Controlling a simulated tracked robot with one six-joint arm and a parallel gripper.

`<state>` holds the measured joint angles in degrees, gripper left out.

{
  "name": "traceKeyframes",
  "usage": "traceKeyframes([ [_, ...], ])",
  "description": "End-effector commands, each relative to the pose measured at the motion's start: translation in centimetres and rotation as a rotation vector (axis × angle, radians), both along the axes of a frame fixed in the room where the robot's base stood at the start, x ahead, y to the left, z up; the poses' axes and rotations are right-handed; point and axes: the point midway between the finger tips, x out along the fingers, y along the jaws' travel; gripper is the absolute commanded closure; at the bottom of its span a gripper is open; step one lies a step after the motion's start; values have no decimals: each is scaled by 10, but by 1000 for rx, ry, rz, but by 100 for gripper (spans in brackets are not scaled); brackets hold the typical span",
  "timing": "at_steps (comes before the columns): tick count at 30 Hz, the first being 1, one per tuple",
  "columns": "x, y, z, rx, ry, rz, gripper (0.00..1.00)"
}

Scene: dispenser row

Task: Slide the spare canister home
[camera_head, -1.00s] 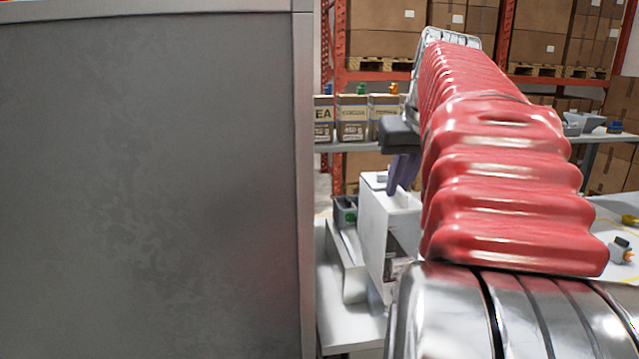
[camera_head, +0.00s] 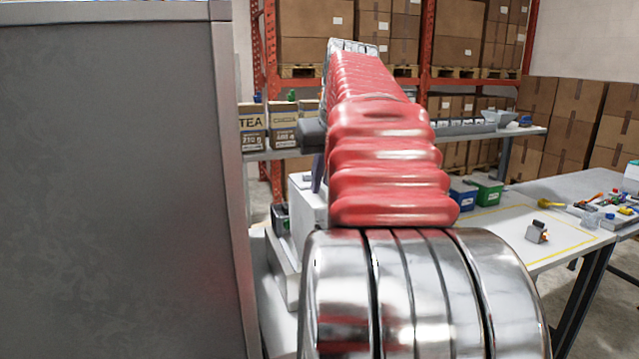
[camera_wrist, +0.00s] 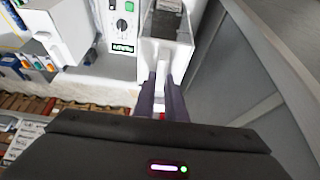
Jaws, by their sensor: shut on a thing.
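My gripper (camera_wrist: 160,100) shows in the wrist view as two purple fingers, shut on a narrow white piece (camera_wrist: 163,72). I cannot tell whether this piece belongs to the spare canister. Just beyond the fingertips is an open-topped pale housing (camera_wrist: 147,48) with a dark interior; what is inside is unclear. In the head view, a purple finger of my gripper (camera_head: 318,173) shows above a white box-shaped unit (camera_head: 303,205), and my red arm hides the rest. No canister can be made out clearly.
A control box with a dial and green button (camera_wrist: 122,28) stands beside the housing. A large grey cabinet (camera_head: 110,190) blocks the left side. A shelf with tea boxes (camera_head: 252,127) is behind. A table (camera_head: 560,240) with small items is at right.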

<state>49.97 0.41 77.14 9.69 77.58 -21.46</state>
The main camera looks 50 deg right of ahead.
Motion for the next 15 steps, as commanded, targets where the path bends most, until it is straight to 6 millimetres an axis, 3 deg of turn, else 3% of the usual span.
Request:
traceKeyframes([
  [15, 9, -5, 0, -1, -2, 1, 100],
])
